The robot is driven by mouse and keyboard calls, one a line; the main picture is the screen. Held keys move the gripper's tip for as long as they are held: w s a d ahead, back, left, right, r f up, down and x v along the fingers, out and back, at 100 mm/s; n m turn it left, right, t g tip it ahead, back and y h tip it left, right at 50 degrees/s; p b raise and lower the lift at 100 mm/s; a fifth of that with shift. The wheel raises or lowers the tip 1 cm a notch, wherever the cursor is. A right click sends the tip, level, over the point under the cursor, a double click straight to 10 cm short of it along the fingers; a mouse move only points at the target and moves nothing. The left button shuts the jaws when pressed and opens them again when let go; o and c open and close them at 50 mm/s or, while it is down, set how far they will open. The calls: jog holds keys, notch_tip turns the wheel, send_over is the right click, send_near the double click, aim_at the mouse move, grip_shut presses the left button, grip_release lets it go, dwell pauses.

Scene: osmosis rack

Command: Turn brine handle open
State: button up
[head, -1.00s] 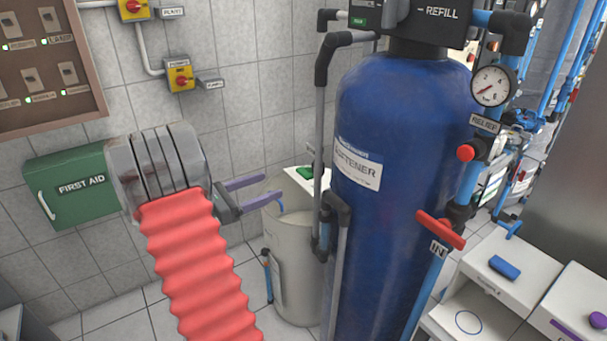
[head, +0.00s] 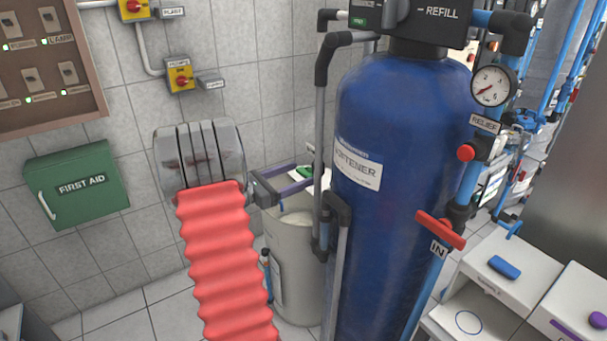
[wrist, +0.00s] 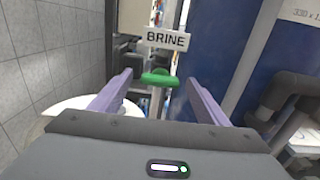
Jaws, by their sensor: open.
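The brine handle (wrist: 160,79) is a small green lever below a white BRINE label (wrist: 166,39) in the wrist view. In the head view the green handle (head: 306,172) shows just above the pale brine tank (head: 295,270), left of the blue softener. My gripper (wrist: 160,88) is open, with its purple fingers on either side of the handle in the wrist view. I cannot tell whether the fingertips reach level with the handle; no contact shows. In the head view my gripper (head: 304,178) is over the tank, partly covering its top.
The blue softener vessel (head: 385,190) stands close on the right, with a grey pipe (head: 320,120) along its left side. The tiled wall and a green first aid box (head: 85,187) are at left. A red IN handle (head: 440,230) is at right.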

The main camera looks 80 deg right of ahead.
aim_at(305, 173)
jog(key=shift+x, duration=1.5)
